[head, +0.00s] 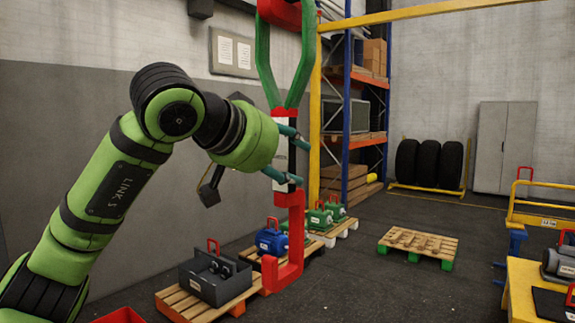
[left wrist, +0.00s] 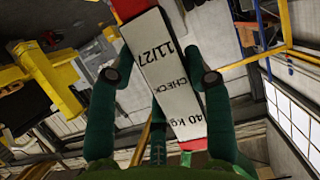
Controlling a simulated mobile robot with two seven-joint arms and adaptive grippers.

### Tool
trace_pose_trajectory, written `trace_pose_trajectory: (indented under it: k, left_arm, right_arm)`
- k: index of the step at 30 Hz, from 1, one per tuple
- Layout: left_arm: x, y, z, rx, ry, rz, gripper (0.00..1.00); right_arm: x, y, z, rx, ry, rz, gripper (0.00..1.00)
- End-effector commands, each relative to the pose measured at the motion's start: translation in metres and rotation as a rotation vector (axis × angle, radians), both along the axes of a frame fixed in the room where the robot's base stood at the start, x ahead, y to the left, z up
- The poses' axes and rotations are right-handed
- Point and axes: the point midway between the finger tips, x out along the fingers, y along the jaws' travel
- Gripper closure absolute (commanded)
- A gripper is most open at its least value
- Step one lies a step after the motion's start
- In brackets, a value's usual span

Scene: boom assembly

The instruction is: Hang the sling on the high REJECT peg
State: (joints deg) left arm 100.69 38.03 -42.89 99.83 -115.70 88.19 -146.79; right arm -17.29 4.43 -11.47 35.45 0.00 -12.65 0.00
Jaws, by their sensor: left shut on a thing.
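The sling has a green strap loop (head: 264,60) at its top, a red piece above that, a black-and-white labelled middle, and a red hook-shaped lower part (head: 297,225). It hangs upright in front of my left arm. My left gripper (head: 290,155) is shut on the sling's middle section. In the left wrist view the white label (left wrist: 165,75) reads "11/27", "CHECK" and "40 kg", and it lies between the fingers of my left gripper (left wrist: 158,76). I cannot make out a REJECT peg in either view. My right gripper is not in view.
Pallets on the floor hold a grey box (head: 214,280), a blue motor (head: 271,240) and green motors (head: 320,218). An empty pallet (head: 418,240) lies right of centre. A yellow post (head: 315,120) and shelving (head: 360,130) stand behind the sling. A yellow bench (head: 525,280) is at right.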

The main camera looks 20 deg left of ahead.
Motion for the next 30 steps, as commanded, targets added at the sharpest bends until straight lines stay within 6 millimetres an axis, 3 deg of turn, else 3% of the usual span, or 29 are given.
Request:
trace_pose_trajectory:
  k: [4, 5, 6, 16, 20, 30]
  left_arm:
    - [0.0, 0.0, 0.0, -0.003, -0.008, 0.0, 1.0]
    - [0.0, 0.0, -0.003, 0.001, 0.002, 0.001, 0.38]
    - [0.0, 0.0, -0.003, 0.001, 0.002, 0.001, 0.26]
    - [0.0, 0.0, -0.003, 0.001, 0.002, 0.0, 0.26]
    - [0.0, -0.001, -0.009, 0.0, 0.003, -0.001, 0.26]
    - [-0.047, 0.02, 0.019, 0.0, -0.002, 0.003, 0.26]
  right_arm:
    - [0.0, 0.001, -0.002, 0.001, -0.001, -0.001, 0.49]
    - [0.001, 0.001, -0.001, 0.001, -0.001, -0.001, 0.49]
    - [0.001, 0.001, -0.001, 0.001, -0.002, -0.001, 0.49]
    - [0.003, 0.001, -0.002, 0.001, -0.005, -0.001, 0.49]
    - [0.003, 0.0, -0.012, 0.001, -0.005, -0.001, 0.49]
    - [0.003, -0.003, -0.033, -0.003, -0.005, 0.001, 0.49]
